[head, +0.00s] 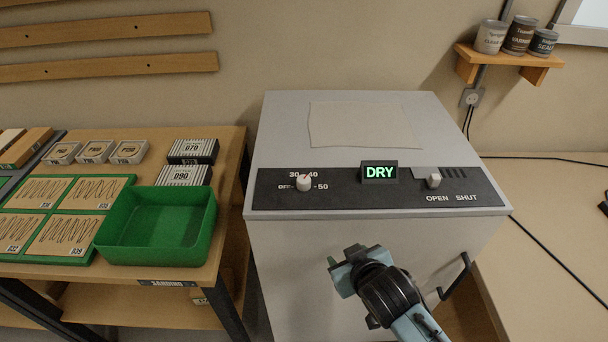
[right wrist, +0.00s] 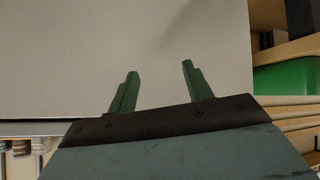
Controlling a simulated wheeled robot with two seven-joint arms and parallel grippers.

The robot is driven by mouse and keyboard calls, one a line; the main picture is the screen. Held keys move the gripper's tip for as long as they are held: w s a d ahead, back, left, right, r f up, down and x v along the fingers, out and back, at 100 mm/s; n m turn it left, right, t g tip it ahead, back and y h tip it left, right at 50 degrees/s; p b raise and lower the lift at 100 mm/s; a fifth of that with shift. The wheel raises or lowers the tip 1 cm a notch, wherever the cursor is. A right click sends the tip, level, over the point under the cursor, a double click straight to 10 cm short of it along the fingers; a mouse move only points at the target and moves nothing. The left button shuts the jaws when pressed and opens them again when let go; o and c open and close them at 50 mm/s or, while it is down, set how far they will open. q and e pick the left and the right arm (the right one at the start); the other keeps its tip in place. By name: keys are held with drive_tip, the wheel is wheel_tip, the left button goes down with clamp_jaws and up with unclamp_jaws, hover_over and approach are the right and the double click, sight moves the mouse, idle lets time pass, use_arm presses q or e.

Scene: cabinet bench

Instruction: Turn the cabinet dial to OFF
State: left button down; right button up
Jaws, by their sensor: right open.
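The cabinet (head: 350,240) is a grey box with a black control strip along its upper front edge. The dial (head: 304,184) is a small white knob at the left of the strip, with marks OFF, 30, 40 and 50 around it. A small red mark on the knob points up, slightly right, between 30 and 40 or near 40; OFF is to its left. My right gripper (head: 335,266) is in front of the cabinet, below and right of the dial, apart from it. In the right wrist view its green fingers (right wrist: 160,72) are spread and empty before a pale surface. My left gripper is out of view.
A lit DRY display (head: 380,172) and an OPEN/SHUT slider (head: 433,181) share the strip. A green bin (head: 155,252) stands on the bench left of the cabinet. A cloth (head: 365,125) lies on the cabinet top. A handle (head: 455,278) sticks out low on the right.

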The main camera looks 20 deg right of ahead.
drive_tip(key=r, duration=0.3)
drive_tip(key=w+r+t, duration=0.1)
drive_tip(key=r, duration=0.2)
drive_tip(key=r+t+p, duration=0.1)
drive_tip(key=r, duration=0.2)
drive_tip(key=shift+w+a, duration=0.15)
drive_tip(key=shift+w, duration=0.15)
drive_tip(key=w+a+r+n+t+y, duration=0.3)
drive_tip(key=w+a+r+t, duration=0.15)
drive_tip(key=r, duration=0.45)
drive_tip(key=w+a+r+n+t+y, duration=0.3)
drive_tip(key=w+a+r+t+y, duration=0.15)
drive_tip(key=r, duration=0.45)
drive_tip(key=s+a+r+n+g+y, duration=0.1)
drive_tip(key=a+r+n+g+y, duration=0.2)
drive_tip(key=a+n+g+y, duration=0.6)
drive_tip(key=s+a+r+n+g+y, duration=0.25)
drive_tip(key=a+n+g+y, duration=0.3)
drive_tip(key=n, duration=0.45)
drive_tip(key=n+g+h, duration=0.2)
drive_tip(key=g+h, duration=0.4)
drive_tip(key=h, duration=1.5)
approach(304, 179)
wheel_tip(304, 179, down, 9)
drive_tip(key=shift+w+a+p, duration=0.15)
drive_tip(key=shift+p, duration=0.4)
